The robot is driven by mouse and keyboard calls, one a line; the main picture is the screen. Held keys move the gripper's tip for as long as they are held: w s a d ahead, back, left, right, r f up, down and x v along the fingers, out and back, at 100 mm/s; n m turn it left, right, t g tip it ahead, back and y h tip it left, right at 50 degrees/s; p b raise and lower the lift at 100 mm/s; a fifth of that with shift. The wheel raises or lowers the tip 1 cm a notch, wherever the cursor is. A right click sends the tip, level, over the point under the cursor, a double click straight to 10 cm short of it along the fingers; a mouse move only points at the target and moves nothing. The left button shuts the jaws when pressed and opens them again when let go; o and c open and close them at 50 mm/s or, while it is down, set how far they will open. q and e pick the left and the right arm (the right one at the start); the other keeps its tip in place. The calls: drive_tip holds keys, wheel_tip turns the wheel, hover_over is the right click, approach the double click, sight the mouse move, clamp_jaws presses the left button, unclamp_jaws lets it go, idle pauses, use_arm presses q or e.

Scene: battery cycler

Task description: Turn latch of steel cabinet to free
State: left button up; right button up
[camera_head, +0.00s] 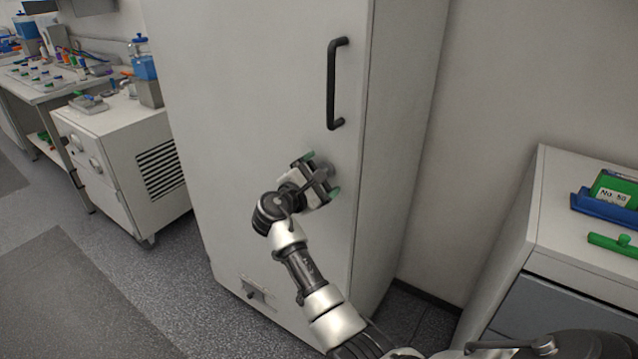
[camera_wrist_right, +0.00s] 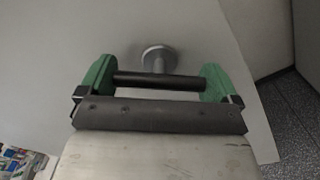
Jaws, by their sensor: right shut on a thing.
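The steel cabinet (camera_head: 250,90) is tall and pale grey and stands in the middle of the head view, with its door shut. My right gripper (camera_head: 320,176) is at the door front, below the long handle. In the right wrist view its green fingertips (camera_wrist_right: 158,78) are shut on the two ends of the latch's dark bar. The latch (camera_wrist_right: 158,58) has a round silver base on the door, and its bar lies level across that view. In the head view the gripper mostly hides the latch. My left gripper is not in view.
A black vertical handle (camera_head: 333,85) is on the door above my right gripper. A white cart (camera_head: 115,150) stands to the left. A bench (camera_head: 535,235) with a blue tray (camera_head: 605,205) and a green item (camera_head: 612,244) is at the right. Open floor (camera_head: 90,290) lies at lower left.

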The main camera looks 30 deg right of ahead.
drive_tip(key=m+b, duration=0.4)
drive_tip(key=m, duration=0.1)
drive_tip(key=shift+f, duration=0.25)
drive_tip(key=shift+r+m+b, duration=0.15)
drive_tip(key=shift+m+b, duration=1.35)
drive_tip(key=shift+m, duration=0.3)
drive_tip(key=o, duration=0.6)
drive_tip(key=shift+c, duration=0.2)
drive_tip(key=shift+a, duration=0.1)
drive_tip(key=b+v, duration=0.1)
drive_tip(key=v, duration=0.9)
drive_tip(key=shift+s+a, duration=0.15)
drive_tip(key=shift+a, duration=0.15)
